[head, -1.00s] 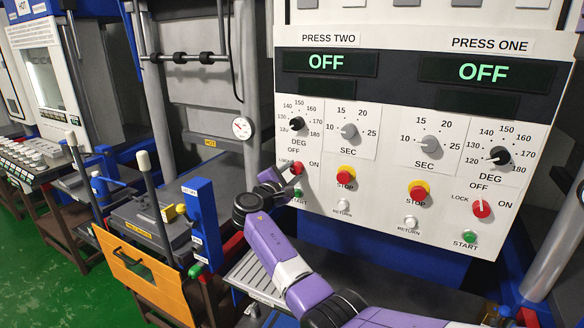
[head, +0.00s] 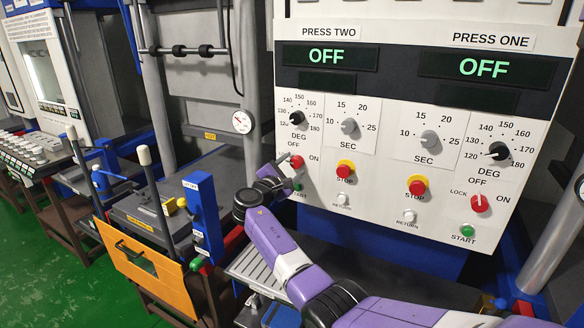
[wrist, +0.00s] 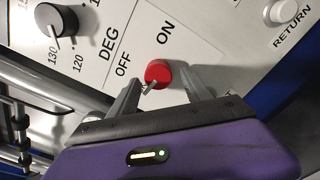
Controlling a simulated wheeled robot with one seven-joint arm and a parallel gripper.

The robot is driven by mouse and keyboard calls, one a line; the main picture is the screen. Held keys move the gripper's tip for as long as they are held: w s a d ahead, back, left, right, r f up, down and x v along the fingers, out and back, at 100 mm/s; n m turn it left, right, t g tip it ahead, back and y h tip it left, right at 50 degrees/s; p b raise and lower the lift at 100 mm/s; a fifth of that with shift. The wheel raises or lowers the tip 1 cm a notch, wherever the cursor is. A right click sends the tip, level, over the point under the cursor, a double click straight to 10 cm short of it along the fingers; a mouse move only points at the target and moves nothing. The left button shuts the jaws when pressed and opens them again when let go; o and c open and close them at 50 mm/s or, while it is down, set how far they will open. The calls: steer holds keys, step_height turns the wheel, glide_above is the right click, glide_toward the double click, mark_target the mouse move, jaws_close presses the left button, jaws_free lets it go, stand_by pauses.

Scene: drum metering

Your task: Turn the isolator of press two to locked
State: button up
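The isolator of press two is a red round knob (head: 297,161) on the white panel, below the DEG dial, with OFF and ON labels beside it. My gripper (head: 288,160) is at this knob, coming from the left and partly covering it. In the wrist view the red knob (wrist: 157,72) sits between the tips of my gripper (wrist: 163,80). The fingers are spread, with a gap showing on each side. A pale pointer mark on the knob points to the lower left in that view. The LOCK label is hidden, and the exact setting is hard to tell.
The press two display (head: 328,56) reads OFF. A red stop button (head: 345,170) is right of the isolator, and a green start button (head: 298,187) lies just below. Press one has its own red isolator (head: 479,203) at the right. A blue post (head: 203,215) stands left of my arm.

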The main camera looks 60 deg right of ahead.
steer(key=shift+r, duration=0.1)
steer(key=a+b, duration=0.1)
steer(key=a, duration=0.6)
steer(key=shift+s+a+b, duration=0.3)
steer(key=shift+a, duration=0.05)
stand_by(0.4)
